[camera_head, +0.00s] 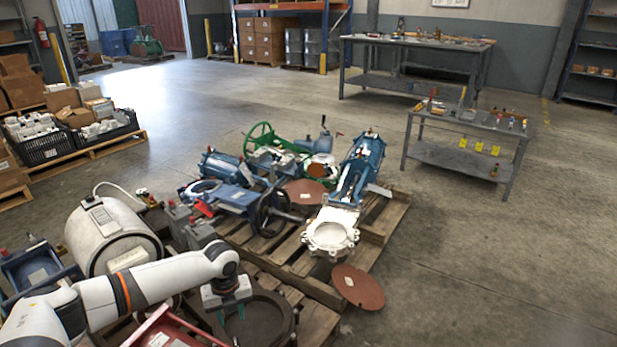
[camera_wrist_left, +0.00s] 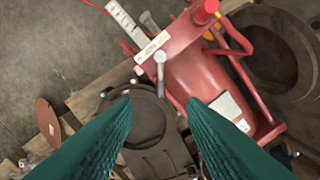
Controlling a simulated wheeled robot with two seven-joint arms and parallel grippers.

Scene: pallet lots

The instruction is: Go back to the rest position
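My left gripper (camera_head: 232,314) hangs over the front of the pallet lot, its arm reaching in from the left. In the left wrist view its two teal fingers (camera_wrist_left: 159,100) are spread apart with nothing held between them. Below and beyond them lie a red machine part (camera_wrist_left: 195,75) and a dark round flange (camera_wrist_left: 145,115). In the head view a dark ring (camera_head: 268,325) lies just right of the gripper, and a red frame (camera_head: 165,330) shows at the bottom edge. My right gripper is in neither view.
Wooden pallets (camera_head: 310,285) carry blue valves (camera_head: 362,160), a black handwheel (camera_head: 272,213) and a green wheel (camera_head: 262,140). A white tank (camera_head: 105,240) stands close behind my left arm. A brown disc (camera_head: 358,287) rests at the pallet edge. Open floor (camera_head: 480,270) lies to the right.

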